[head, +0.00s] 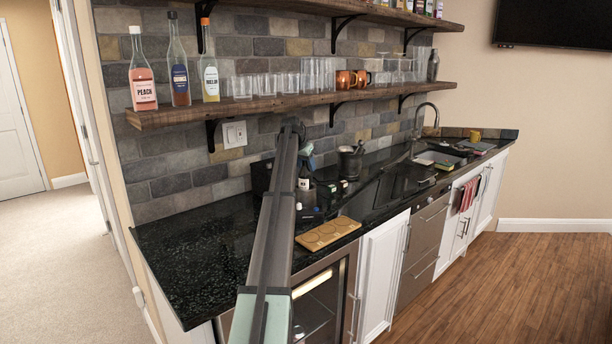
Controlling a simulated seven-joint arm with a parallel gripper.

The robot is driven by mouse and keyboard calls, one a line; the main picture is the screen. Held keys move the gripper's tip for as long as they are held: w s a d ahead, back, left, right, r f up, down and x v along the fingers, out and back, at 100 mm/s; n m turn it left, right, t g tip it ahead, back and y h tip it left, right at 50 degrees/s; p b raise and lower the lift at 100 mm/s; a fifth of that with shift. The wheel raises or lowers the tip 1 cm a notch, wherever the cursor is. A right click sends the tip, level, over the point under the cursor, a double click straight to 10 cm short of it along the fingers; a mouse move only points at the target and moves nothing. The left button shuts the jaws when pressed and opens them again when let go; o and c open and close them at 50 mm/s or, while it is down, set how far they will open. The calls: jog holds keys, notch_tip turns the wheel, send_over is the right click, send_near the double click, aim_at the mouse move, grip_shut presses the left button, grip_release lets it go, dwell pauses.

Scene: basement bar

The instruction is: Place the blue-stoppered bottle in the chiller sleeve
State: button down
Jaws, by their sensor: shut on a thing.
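My arm runs up the middle of the head view and hides much of what lies behind it. My gripper (306,168) is small and partly covered at its far end, low over the counter, and it appears shut on a dark bottle with a pale label (306,193). The bottle looks upright; its stopper is not clear, and I cannot tell whether its base touches the counter. A dark grey metal vessel (350,163) stands to the right on the counter. I cannot tell whether it is the chiller sleeve. A dark box-like thing (262,177) shows just left of my arm.
The black counter (190,245) is clear at left. A wooden board with round recesses (328,233) lies near its front edge. Small dark items sit right of the bottle. A shelf (290,104) with bottles and glasses hangs above. A sink (440,158) is farther right.

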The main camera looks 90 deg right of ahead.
aim_at(306, 174)
jog(key=shift+f, duration=2.25)
jog(key=c, duration=0.5)
grip_release()
jog(key=v, duration=1.2)
